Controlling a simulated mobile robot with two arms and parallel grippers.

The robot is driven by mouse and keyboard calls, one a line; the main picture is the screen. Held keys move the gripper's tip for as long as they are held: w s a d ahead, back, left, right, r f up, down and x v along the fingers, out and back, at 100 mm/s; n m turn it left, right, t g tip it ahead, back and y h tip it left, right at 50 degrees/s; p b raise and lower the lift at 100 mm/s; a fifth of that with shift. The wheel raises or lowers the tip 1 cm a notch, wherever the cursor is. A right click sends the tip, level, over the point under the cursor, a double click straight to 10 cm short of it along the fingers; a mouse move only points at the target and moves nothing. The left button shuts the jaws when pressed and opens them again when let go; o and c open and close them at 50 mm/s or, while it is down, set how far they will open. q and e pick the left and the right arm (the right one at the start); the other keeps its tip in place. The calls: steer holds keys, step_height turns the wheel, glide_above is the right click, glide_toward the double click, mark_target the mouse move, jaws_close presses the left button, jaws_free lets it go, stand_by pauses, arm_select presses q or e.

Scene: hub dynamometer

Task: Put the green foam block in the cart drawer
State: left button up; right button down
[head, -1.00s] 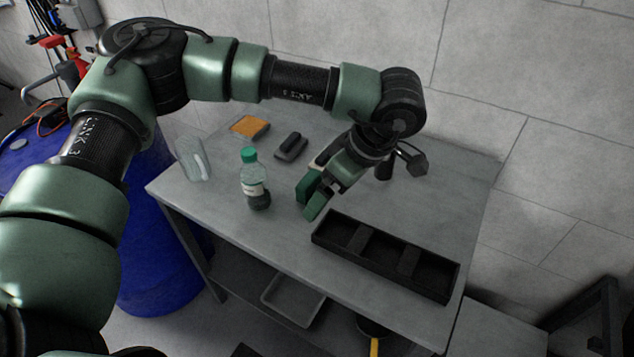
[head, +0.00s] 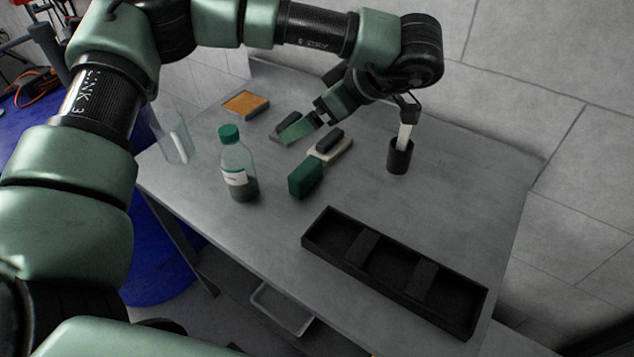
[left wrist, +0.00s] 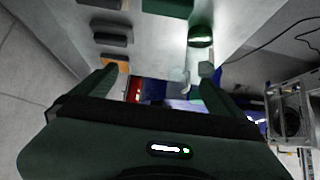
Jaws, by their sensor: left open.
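The green foam block (head: 306,178) rests on the grey table, right of the bottle, in the head view. It also shows, cut off, at the top edge of the left wrist view (left wrist: 168,7). My left gripper (head: 306,126) is open and empty, behind the block and apart from it, near the dark objects at the back. Its two fingers stand wide apart in the left wrist view (left wrist: 157,74). My right gripper is not in view. I cannot make out a cart drawer in these frames.
A green-capped bottle (head: 237,170) and a clear container (head: 172,137) stand left of the block. A brush-like item (head: 331,146) lies just behind it. A black cup (head: 400,157) stands to the right. A black divided tray (head: 330,237) lies in front. An orange pad (head: 246,103) lies behind.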

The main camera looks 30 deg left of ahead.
arm_select(q)
steer(key=b, duration=0.9)
glide_toward(304, 165)
steer(key=x, duration=0.4)
steer(key=shift+w+a, duration=0.2)
steer(key=shift+a, duration=0.25)
steer(key=shift+f+b, duration=0.3)
steer(key=shift+b, duration=0.15)
steer(key=shift+a+f, duration=0.3)
steer(key=shift+x, duration=1.2)
steer(key=f, duration=0.1)
steer(key=a+f, duration=0.2)
steer(key=f, duration=0.1)
steer(key=shift+s+a, duration=0.15)
steer(key=shift+a, duration=0.1)
steer(key=c, duration=1.4)
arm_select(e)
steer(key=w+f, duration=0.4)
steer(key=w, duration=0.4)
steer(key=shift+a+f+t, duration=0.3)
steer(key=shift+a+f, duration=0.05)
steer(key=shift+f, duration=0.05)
